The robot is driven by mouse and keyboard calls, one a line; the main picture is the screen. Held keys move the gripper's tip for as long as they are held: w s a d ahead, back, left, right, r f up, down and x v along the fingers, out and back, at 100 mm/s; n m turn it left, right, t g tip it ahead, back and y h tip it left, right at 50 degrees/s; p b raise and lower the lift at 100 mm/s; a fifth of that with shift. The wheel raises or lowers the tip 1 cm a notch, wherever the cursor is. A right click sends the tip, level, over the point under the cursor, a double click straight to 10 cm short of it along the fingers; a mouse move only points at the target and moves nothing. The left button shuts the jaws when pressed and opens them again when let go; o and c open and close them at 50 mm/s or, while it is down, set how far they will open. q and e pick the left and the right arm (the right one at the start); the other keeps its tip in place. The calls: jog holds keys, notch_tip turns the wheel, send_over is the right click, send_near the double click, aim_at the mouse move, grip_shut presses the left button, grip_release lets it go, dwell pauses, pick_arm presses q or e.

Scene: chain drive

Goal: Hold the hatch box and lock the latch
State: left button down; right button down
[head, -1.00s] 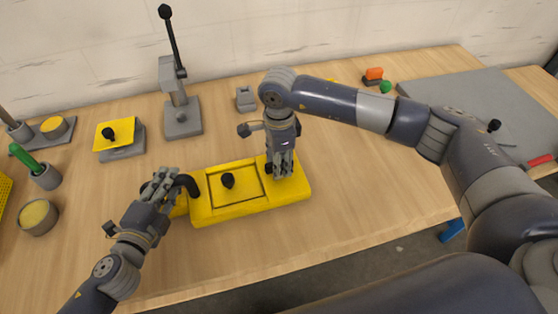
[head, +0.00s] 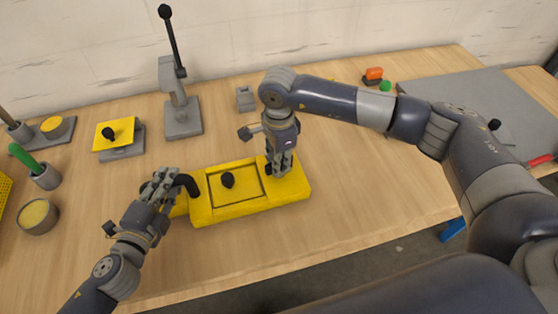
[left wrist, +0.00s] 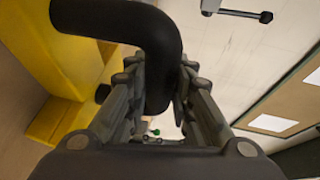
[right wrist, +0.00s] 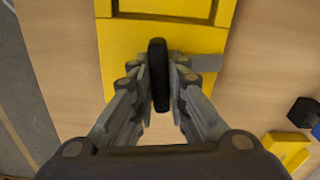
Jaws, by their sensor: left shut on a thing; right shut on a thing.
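The yellow hatch box (head: 250,207) lies on the table with its long side running left to right. Its lid panel has a black knob (head: 228,180). My left gripper (head: 170,182) is shut on the black bent handle (head: 188,182) at the box's left end; the left wrist view shows this handle (left wrist: 125,22) between the fingers. My right gripper (head: 278,170) points down at the box's right end. In the right wrist view it is shut on a black upright latch lever (right wrist: 158,75), with a grey bar (right wrist: 206,63) beside it.
Behind the box stand a grey lever press (head: 182,115) and a small grey block (head: 245,98). A yellow plate with a black knob (head: 112,135) and a cup with a green handle (head: 45,176) are at left. The table in front of the box is clear.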

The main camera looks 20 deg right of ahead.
jog(key=n, duration=0.4)
jog(key=shift+w, duration=0.1)
jog(key=n, duration=0.8)
pick_arm(q)
jog(key=shift+f, duration=0.1)
pick_arm(e)
jog(key=shift+n, duration=2.1)
jog(key=c, duration=1.6)
grip_release()
jog(key=shift+o, duration=0.2)
jog(key=shift+r, duration=0.1)
